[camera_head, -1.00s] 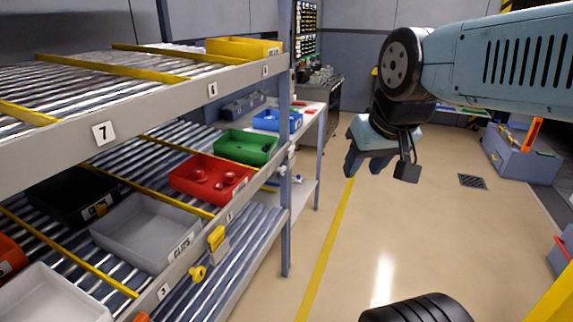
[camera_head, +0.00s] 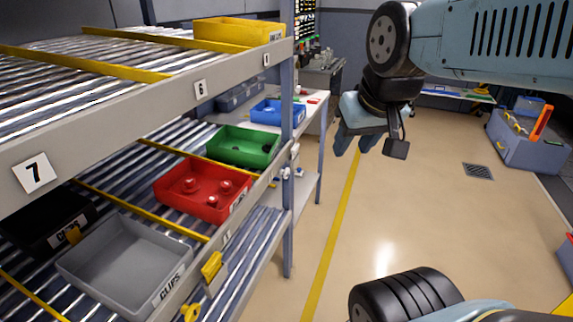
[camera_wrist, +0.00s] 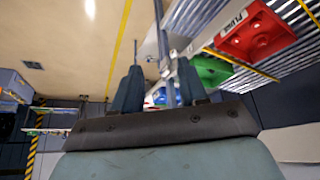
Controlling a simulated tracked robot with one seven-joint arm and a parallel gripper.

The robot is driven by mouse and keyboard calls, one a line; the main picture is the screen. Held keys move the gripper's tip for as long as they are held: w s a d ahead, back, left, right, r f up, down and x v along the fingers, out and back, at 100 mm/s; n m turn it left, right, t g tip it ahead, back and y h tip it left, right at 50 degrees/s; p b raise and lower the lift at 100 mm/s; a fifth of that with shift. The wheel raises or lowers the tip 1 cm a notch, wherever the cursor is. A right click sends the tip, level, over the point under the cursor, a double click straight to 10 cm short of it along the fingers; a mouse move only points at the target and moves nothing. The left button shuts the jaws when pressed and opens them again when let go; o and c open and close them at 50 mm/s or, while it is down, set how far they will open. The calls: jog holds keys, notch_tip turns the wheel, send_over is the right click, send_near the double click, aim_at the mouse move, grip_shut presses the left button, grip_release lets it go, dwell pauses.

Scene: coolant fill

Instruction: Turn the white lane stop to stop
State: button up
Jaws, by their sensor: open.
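Small white fittings (camera_head: 286,172) sit on the front rail of the middle shelf, by the upright post. They are too small to tell which is the white lane stop or how its handle is turned. A yellow lane stop (camera_head: 212,267) hangs on the same rail nearer to me, and a second yellow one (camera_head: 190,313) is at the bottom edge. My gripper (camera_head: 357,148) is open and empty, held above the aisle to the right of the rack, apart from the rail. In the wrist view its two fingers (camera_wrist: 160,88) are spread, with the rack beyond them.
The middle shelf holds a grey clips bin (camera_head: 125,262), a red bin (camera_head: 202,190), a green bin (camera_head: 243,146) and a black bin (camera_head: 45,222). A blue bin (camera_head: 276,112) sits farther back. The aisle floor (camera_head: 420,220) is clear along the yellow line.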

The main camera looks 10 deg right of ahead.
jog(key=shift+w+a, duration=0.25)
jog(key=o, duration=0.3)
jog(key=shift+w+a+f, duration=0.1)
jog(key=shift+w+f, duration=0.05)
jog(key=shift+o, duration=0.8)
jog(key=w+a+f+m+g+y, duration=0.3)
jog(key=w+f+m+g+y, duration=0.1)
jog(key=w+f, duration=0.3)
jog(key=shift+a+f+m+g+y, duration=0.3)
jog(key=shift+f+m+g, duration=0.1)
jog(key=shift+f+g, duration=0.2)
jog(key=m+t+y, duration=0.9)
jog(key=m+t, duration=0.2)
jog(key=m, duration=1)
send_near(288, 173)
jog(key=x, duration=0.9)
jog(key=shift+w+f, duration=0.1)
jog(key=shift+f, duration=0.05)
jog(key=shift+c, duration=0.2)
